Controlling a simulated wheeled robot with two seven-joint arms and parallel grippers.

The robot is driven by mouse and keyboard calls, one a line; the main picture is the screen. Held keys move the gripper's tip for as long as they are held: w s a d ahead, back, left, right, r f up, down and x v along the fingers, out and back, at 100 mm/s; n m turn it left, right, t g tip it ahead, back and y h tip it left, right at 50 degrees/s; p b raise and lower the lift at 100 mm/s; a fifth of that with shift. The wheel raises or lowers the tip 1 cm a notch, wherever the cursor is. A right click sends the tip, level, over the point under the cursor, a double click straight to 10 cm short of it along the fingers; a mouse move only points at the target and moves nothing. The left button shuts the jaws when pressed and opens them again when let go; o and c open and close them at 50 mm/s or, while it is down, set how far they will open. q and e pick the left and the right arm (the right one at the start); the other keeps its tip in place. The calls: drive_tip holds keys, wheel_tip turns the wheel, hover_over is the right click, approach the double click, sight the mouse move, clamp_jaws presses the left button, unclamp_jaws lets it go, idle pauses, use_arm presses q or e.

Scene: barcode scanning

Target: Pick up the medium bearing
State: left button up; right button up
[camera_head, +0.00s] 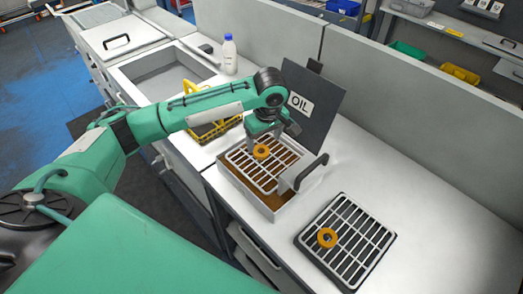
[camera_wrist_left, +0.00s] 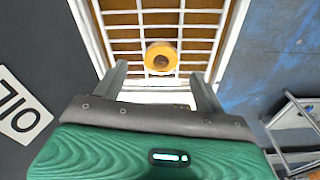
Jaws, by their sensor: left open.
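An orange ring-shaped bearing (camera_head: 261,152) lies on the white grid over the oil tray (camera_head: 232,175). The same bearing (camera_wrist_left: 161,57) shows in the left wrist view, just beyond the fingertips and between their lines. A second orange bearing (camera_head: 327,238) lies on the separate rack (camera_head: 368,254) at the lower right. I cannot tell which one is the medium bearing. My left gripper (camera_head: 272,136) is above the oil tray, open and empty; its two fingers (camera_wrist_left: 161,80) are spread apart in the wrist view. My right gripper is not in view.
A raised dark lid with an OIL label (camera_head: 301,104) stands behind the tray. A yellow basket (camera_head: 208,130), a sink (camera_head: 160,72) and a white bottle (camera_head: 229,54) are further left. The white counter right of the lower rack is clear.

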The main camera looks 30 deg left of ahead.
sight(261, 151)
use_arm(q)
drive_tip(key=shift+a+f+p, duration=0.3)
drive_tip(key=shift+f+p, duration=0.25)
drive_tip(key=shift+f, duration=0.2)
drive_tip(key=f, duration=0.2)
drive_tip(key=shift+w+a+f+p, duration=0.1)
drive_tip(key=shift+a+f+p, duration=0.15)
drive_tip(key=shift+f+p, duration=0.1)
drive_tip(key=shift+f, duration=0.45)
drive_tip(key=c, duration=1.2)
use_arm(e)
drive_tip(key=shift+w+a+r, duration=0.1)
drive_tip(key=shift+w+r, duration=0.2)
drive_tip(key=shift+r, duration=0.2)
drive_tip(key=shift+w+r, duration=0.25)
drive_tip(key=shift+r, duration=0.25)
use_arm(q)
drive_tip(key=shift+w+r, duration=0.1)
